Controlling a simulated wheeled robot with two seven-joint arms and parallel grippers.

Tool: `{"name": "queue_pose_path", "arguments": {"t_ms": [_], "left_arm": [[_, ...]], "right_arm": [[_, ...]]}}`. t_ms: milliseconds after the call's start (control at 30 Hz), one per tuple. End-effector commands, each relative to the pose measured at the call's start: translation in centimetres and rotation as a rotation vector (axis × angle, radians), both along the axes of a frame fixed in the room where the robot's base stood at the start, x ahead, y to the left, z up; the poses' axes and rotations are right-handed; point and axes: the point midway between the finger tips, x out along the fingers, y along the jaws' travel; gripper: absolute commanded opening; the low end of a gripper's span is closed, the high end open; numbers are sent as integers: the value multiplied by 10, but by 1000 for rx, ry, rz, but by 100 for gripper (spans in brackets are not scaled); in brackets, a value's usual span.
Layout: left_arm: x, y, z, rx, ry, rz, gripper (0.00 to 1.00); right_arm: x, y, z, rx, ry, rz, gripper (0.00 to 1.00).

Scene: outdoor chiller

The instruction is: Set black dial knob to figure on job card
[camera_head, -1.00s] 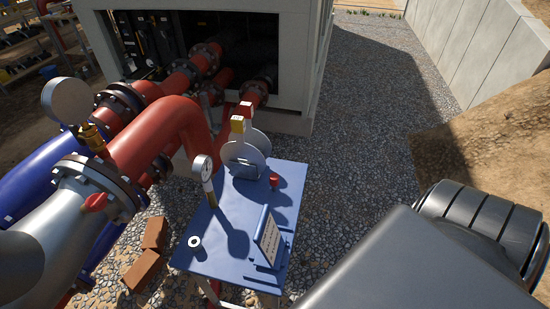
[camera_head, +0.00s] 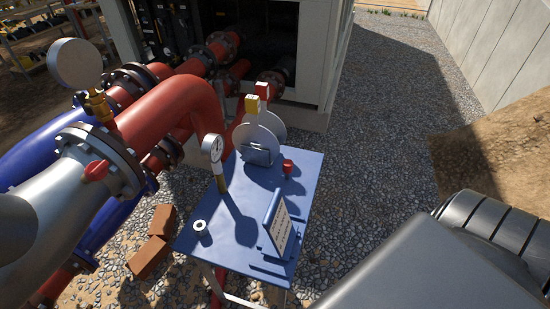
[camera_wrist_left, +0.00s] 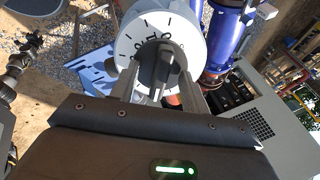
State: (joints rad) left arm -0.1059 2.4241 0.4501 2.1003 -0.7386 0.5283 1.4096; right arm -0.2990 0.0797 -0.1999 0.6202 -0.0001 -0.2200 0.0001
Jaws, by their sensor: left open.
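In the left wrist view, the black dial knob (camera_wrist_left: 158,66) sits in the middle of a round white dial (camera_wrist_left: 128,46) with black marks and figures around it. My left gripper (camera_wrist_left: 158,84) is open, with one finger on each side of the knob; I cannot tell if they touch it. The knob and fingers hide part of the dial, and the set figure is not readable. In the head view, the job card (camera_head: 281,229) stands tilted on the blue table (camera_head: 310,185); its print is too small to read. My right gripper is not in view.
The table also holds a small gauge (camera_head: 213,150), a white ring (camera_head: 200,226), a red knob-like piece (camera_head: 288,166) and grey discs (camera_head: 262,133). Red pipes (camera_head: 170,100) run left of it. Bricks (camera_head: 150,256) lie on the gravel. Open gravel (camera_head: 385,130) stretches right.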

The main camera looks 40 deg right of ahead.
Motion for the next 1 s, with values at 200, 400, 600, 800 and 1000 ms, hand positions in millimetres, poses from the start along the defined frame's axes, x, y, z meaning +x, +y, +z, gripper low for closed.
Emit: {"name": "queue_pose_path", "arguments": {"t_ms": [200,400,600,800,1000], "left_arm": [[0,0,0,0,0,-1,64],[0,0,2,0,-1,-1,64],[-9,4,22,0,-2,-1,64],[-19,9,43,-2,-2,0,64],[-28,13,59,0,-1,-1,64]], "right_arm": [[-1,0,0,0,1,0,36],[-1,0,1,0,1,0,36],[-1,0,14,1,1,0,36],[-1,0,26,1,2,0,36],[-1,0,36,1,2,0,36]]}}
